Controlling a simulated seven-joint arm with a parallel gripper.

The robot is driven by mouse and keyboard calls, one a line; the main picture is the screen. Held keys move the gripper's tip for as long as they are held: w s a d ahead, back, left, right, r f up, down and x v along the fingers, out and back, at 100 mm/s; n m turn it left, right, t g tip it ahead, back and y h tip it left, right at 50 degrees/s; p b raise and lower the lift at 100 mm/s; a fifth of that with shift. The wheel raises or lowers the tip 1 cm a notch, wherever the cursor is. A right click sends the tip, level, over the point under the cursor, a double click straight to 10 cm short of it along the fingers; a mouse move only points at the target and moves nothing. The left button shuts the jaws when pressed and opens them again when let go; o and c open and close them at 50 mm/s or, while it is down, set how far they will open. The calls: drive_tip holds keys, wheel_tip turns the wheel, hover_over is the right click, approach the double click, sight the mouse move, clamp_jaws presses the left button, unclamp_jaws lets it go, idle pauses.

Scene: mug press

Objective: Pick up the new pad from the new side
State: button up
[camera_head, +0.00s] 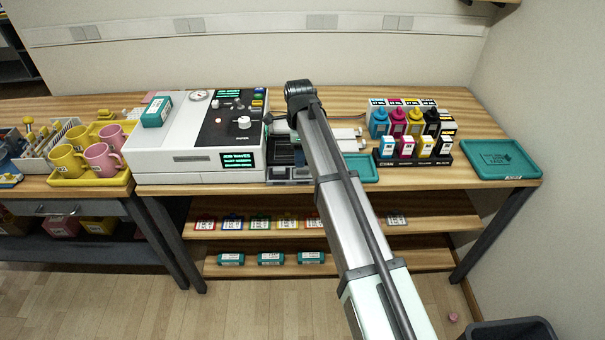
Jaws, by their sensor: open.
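My arm reaches from the lower right up to a dark joint in front of the back wall. I cannot make out my gripper's fingers; the arm appears to hide them. A low dark holder (281,160) with small pale labels along its front edge sits right of the white machine (185,140), partly behind my arm. I cannot read its labels or tell which side is new, and no pad in it can be told clearly. White, rod-like parts (346,133) show just right of the arm.
Ink bottles (398,122) and cartridges (424,147) stand right of the arm. An empty teal tray (500,158) lies at the right end; another (362,167) is partly hidden. Mugs (104,160) stand in a yellow tray (90,181) at left. A teal box (157,111) sits on the machine.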

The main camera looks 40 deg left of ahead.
sight(302, 172)
drive_tip(key=shift+w+d+f, duration=0.15)
drive_tip(key=shift+f, duration=2.2)
drive_tip(key=shift+c, duration=0.4)
clamp_jaws()
